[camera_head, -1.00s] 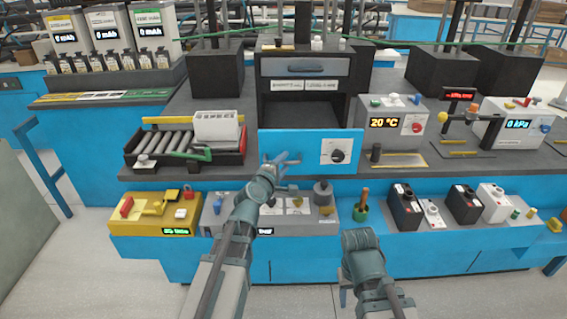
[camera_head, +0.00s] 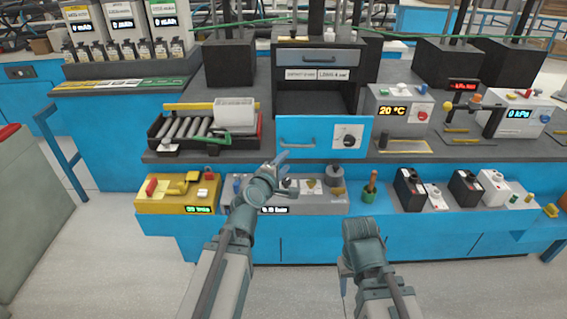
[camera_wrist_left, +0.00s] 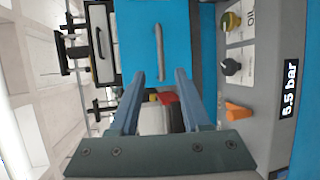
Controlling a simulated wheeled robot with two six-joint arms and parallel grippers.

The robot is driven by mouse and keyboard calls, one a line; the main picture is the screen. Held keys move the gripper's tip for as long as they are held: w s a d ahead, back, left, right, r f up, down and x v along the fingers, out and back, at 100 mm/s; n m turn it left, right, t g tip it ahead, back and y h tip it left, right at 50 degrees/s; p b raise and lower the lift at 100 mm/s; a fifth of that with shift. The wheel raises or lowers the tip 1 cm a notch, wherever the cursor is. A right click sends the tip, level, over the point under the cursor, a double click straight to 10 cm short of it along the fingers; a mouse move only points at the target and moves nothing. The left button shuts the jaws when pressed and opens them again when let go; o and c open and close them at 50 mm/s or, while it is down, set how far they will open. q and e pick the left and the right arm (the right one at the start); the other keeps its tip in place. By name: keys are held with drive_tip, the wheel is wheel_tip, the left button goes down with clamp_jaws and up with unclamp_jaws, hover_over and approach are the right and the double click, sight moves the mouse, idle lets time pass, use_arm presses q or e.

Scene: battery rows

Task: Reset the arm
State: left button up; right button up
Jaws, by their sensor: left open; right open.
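My left gripper (camera_head: 279,160) is raised in front of the bench, just below and left of the blue door panel (camera_head: 357,123) with its handle and dark knob. In the left wrist view its two fingers (camera_wrist_left: 160,82) are apart with nothing between them. The blue panel (camera_wrist_left: 138,60) and its grey handle (camera_wrist_left: 159,52) lie beyond the fingertips, apart from them. My right arm (camera_head: 364,247) is low at the front, to the right of the left arm; its jaws are hard to make out.
Behind the blue panel is an open dark chamber (camera_head: 312,101). A roller rack (camera_head: 190,130) with a white box (camera_head: 234,111) stands left of it. A yellow control box (camera_head: 177,197) and a green cup (camera_head: 369,192) sit on the lower shelf. Floor in front is clear.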

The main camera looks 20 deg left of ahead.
use_arm(q)
drive_tip(key=shift+w, duration=0.15)
drive_tip(key=s+d+f+m+g+h+p, duration=0.2)
drive_tip(key=s+d+f+m+g+p, duration=0.15)
drive_tip(key=d+m, duration=0.3)
drive_tip(key=s+d+f+m+g+h+p, duration=0.1)
drive_tip(key=s+d+f+m+g+p, duration=0.15)
drive_tip(key=s+d+m+g, duration=0.45)
drive_tip(key=s+f+m+g+y+p, duration=0.2)
drive_tip(key=s+m+g+y, duration=0.3)
drive_tip(key=s, duration=0.8)
drive_tip(key=m+y+p, duration=0.1)
drive_tip(key=m, duration=0.1)
drive_tip(key=shift+s+a+f+m, duration=0.2)
drive_tip(key=shift+s+f+m, duration=0.1)
drive_tip(key=shift+m, duration=0.05)
